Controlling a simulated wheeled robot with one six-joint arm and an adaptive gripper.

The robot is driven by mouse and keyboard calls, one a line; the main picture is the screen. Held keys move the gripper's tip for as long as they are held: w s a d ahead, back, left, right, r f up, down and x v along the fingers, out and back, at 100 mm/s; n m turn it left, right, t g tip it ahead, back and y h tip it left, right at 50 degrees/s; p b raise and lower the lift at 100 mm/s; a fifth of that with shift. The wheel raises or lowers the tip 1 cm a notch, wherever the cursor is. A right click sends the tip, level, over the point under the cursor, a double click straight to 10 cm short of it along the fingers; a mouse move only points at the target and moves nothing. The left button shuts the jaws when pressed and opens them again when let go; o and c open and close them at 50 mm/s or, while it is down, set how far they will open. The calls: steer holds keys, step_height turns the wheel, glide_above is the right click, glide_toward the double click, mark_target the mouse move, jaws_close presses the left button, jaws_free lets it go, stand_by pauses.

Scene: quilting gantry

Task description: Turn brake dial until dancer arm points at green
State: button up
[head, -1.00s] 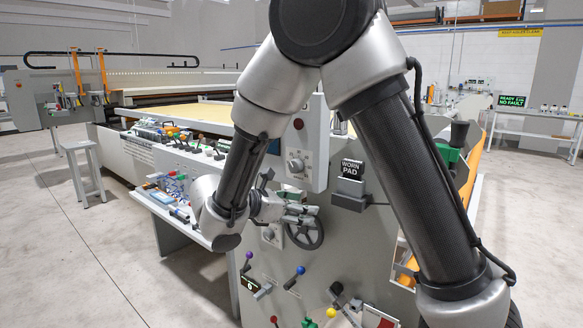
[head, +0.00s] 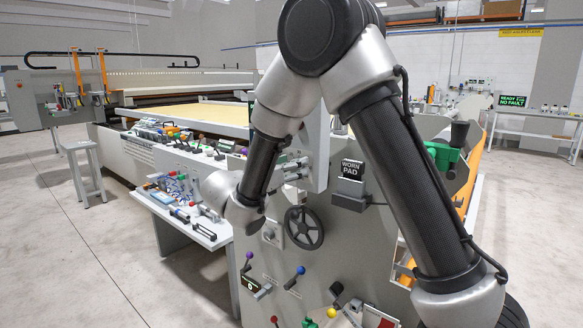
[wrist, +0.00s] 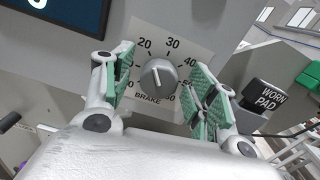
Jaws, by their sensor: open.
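The brake dial (wrist: 158,75) is a round grey knob on a pale plate marked BRAKE, with printed numbers around it. In the wrist view it shows between the two green-padded fingers of my gripper (wrist: 160,71), which is open. The fingers stand apart on the left and right of the knob, with gaps on both sides. I cannot tell how far they reach along it. In the head view my gripper (head: 293,170) is at the grey control box and my arm hides the dial. I cannot pick out the dancer arm or its green mark.
A black handwheel (head: 303,228) is below my gripper. Coloured-knob levers (head: 293,278) are lower on the panel. A WORN PAD sign (head: 351,185) stands to the right. A tool shelf (head: 205,232) is at the left. Open floor lies further left.

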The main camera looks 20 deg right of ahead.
steer(key=c, duration=1)
steer(key=shift+c, duration=0.2)
steer(key=shift+m, duration=0.4)
steer(key=shift+s+d+m, duration=0.1)
steer(key=shift+m, duration=2.9)
steer(key=o, duration=1)
steer(key=shift+o, duration=0.2)
